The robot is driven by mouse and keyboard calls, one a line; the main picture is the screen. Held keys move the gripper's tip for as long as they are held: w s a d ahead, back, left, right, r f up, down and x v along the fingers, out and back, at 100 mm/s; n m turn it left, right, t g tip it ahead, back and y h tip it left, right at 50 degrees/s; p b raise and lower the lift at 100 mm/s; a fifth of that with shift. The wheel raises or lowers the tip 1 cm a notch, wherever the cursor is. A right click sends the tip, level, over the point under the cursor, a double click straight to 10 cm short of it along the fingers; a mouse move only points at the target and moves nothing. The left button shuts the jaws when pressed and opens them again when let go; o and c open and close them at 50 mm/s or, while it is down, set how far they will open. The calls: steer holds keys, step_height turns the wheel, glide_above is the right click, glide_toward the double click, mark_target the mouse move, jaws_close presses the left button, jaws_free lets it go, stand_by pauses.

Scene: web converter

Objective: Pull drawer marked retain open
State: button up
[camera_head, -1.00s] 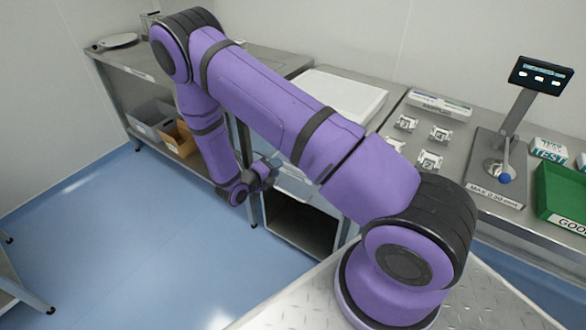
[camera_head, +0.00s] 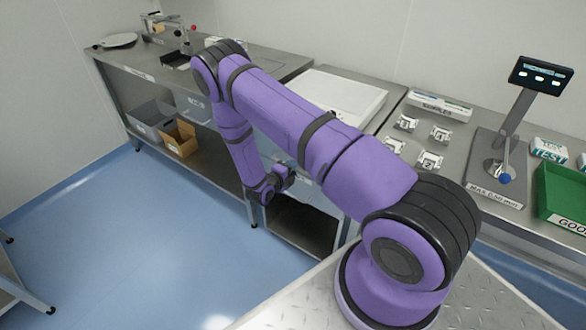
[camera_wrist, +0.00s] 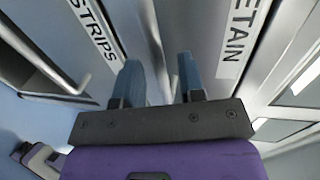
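The drawer marked RETAIN shows in the wrist view as a grey metal front with a white label (camera_wrist: 240,40), cut off at the top so that "ETAIN" reads. My gripper (camera_wrist: 161,82) has its two blue fingers apart, pointing at the drawer fronts. A thin metal bar or edge runs between the fingers; I cannot tell whether it is the RETAIN drawer's handle or whether the fingers touch it. In the head view my gripper (camera_head: 287,178) is low before the cabinet under the bench, and my arm hides most of the drawer fronts.
A drawer marked STRIPS (camera_wrist: 96,30) with a bar handle (camera_wrist: 50,68) lies left of my fingers in the wrist view. In the head view a bench with bins (camera_head: 179,137) stands left, and a green tray (camera_head: 566,190) lies right. The blue floor is clear before the cabinet.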

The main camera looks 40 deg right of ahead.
steer(key=shift+w+d+f, duration=0.1)
steer(key=shift+w+d, duration=0.15)
steer(key=shift+d, duration=0.35)
jaws_close()
steer(key=f+v, duration=0.3)
steer(key=v, duration=1.1)
steer(key=a+f+v, duration=0.1)
steer(key=f+v, duration=0.2)
steer(key=v, duration=1.2)
steer(key=a+f+v, duration=0.1)
steer(key=f+v, duration=0.2)
steer(key=v, duration=1.1)
steer(key=shift+s+a, duration=0.2)
steer(key=shift+s, duration=0.1)
jaws_free()
steer(key=v, duration=1)
steer(key=shift+a, duration=0.35)
